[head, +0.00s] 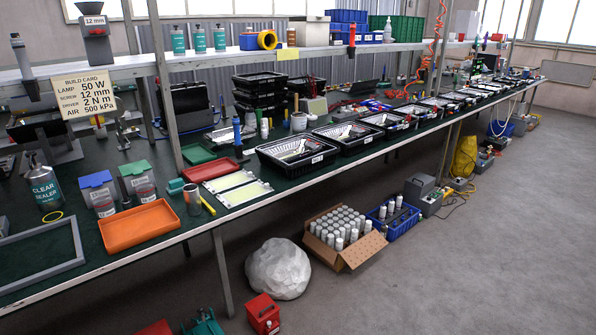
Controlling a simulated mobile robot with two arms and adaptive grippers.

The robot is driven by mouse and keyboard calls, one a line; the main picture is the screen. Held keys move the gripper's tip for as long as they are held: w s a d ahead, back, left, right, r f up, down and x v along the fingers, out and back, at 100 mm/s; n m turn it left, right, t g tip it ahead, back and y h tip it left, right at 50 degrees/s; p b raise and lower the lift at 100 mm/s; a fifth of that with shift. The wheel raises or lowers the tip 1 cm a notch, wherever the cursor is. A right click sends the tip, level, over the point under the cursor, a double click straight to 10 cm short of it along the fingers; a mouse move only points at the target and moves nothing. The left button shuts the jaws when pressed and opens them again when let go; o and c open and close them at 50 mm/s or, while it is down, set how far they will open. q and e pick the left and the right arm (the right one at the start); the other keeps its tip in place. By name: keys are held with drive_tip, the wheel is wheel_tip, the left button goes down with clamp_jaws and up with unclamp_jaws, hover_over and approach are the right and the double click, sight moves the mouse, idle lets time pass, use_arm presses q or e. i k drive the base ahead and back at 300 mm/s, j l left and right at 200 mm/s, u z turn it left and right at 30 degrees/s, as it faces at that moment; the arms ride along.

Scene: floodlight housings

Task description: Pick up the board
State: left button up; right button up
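Two flat panels that look like boards lie side by side on the dark green bench top near its front edge. One is a whitish panel (229,181), and just in front of it is a pale yellow panel (245,193). I cannot tell for sure which one is the board. Neither of my grippers is in the head view, and nothing touches the panels.
A red tray (209,170) lies behind the panels and an orange tray (140,227) to their left. A metal can (193,199) stands between. Black crates (297,151) line the bench to the right. A shelf runs above. A white sack (278,269) and carton (343,237) occupy the floor.

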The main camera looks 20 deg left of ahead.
sight(237, 196)
drive_tip(key=i+l+u, duration=0.1)
drive_tip(key=i+u, duration=0.35)
drive_tip(key=i+l+u, duration=0.3)
drive_tip(key=i+u, duration=0.15)
drive_tip(key=i+l+u, duration=0.75)
drive_tip(key=l+u, duration=0.2)
